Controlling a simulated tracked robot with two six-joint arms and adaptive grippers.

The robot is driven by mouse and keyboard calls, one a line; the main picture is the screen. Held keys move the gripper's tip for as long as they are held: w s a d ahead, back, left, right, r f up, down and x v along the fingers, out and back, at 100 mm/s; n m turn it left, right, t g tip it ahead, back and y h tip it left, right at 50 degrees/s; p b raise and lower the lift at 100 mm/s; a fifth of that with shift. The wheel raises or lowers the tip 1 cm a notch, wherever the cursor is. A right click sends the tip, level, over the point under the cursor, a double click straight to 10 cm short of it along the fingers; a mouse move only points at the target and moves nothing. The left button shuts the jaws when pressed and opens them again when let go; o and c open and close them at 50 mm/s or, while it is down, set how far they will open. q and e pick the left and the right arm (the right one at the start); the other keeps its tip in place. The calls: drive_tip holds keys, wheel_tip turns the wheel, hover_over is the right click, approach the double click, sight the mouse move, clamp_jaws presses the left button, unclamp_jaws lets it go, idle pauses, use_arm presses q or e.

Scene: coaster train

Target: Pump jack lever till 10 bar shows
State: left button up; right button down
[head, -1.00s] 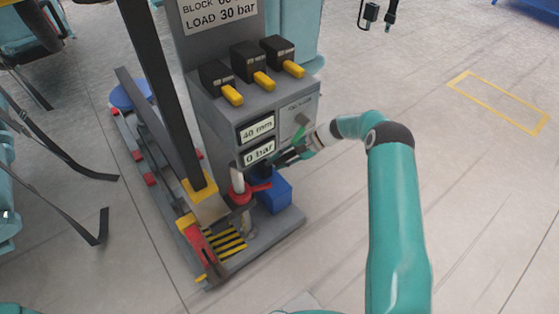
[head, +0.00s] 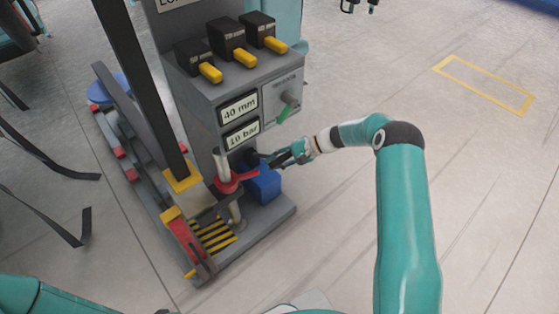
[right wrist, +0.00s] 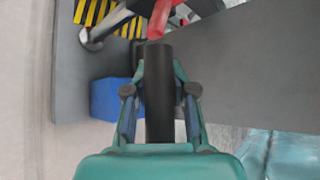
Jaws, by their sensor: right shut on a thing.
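The pressure display (head: 243,133) on the grey stand reads 10 bar. The display above it (head: 238,108) reads 40 mm. The jack lever has a black grip (right wrist: 159,92), seen in the right wrist view between my fingers, with a red part (right wrist: 160,18) beyond it. My right gripper (head: 270,160) is shut on the lever's black grip. In the right wrist view a finger lies on each side of it (right wrist: 158,95). My left gripper is out of view.
Several black switches with yellow handles (head: 233,57) line the stand's top. Black straps (head: 45,150) lie at left. The floor at right is clear around a yellow outline.

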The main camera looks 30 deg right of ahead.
drive_tip(key=shift+s+d+f, duration=0.2)
drive_tip(key=shift+s+f, duration=0.25)
drive_tip(key=shift+s, duration=0.05)
drive_tip(key=c, duration=1)
unclamp_jaws()
drive_tip(key=shift+r, duration=0.1)
drive_tip(key=v, duration=1.2)
drive_tip(key=shift+w, duration=0.1)
